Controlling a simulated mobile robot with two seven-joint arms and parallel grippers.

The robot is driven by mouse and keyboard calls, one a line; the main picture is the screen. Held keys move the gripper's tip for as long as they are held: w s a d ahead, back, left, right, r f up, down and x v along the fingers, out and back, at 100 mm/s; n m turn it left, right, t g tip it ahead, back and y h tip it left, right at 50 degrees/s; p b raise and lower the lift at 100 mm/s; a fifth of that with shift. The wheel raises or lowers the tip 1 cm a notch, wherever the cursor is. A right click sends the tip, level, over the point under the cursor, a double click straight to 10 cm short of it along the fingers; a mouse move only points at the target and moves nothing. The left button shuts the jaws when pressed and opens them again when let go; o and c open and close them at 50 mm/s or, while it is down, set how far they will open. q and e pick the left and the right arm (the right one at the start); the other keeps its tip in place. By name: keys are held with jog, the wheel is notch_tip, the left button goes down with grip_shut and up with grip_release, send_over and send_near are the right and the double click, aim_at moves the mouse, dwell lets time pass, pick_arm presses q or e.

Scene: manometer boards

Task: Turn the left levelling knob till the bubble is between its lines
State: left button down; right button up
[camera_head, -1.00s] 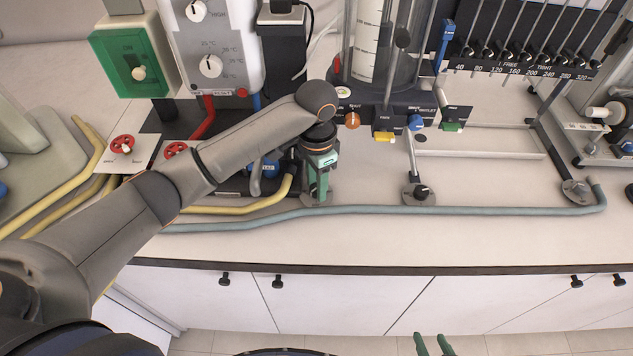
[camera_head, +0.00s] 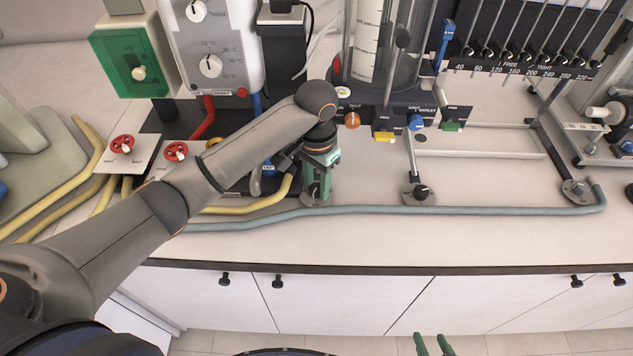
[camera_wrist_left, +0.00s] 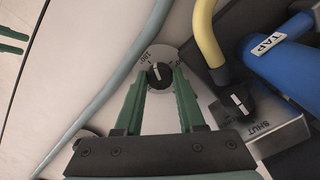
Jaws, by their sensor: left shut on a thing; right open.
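The left levelling knob (camera_wrist_left: 160,74) is black with a white pointer line and sits on a pale round dial plate (camera_wrist_left: 150,58) with degree marks. In the head view its plate (camera_head: 318,201) shows below my left gripper (camera_head: 317,190), which hides most of the knob. In the wrist view my left gripper (camera_wrist_left: 160,84) has its green fingers on either side of the knob, shut on it. A small round pale vial (camera_head: 343,92) on the stand's base may be the bubble level; its bubble is too small to read. My right gripper (camera_head: 433,346) is open at the bottom edge, away from the bench.
Another black knob (camera_head: 421,192) stands to the right. A teal hose (camera_head: 480,210) runs along the bench front; a yellow hose (camera_wrist_left: 208,35) and a blue tap (camera_wrist_left: 270,50) lie close beside my left gripper. A SHUT knob (camera_wrist_left: 238,100) is near too.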

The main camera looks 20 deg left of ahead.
pick_arm(q)
jog(key=shift+r, duration=0.1)
jog(key=c, duration=0.5)
grip_release()
jog(key=shift+m, duration=0.3)
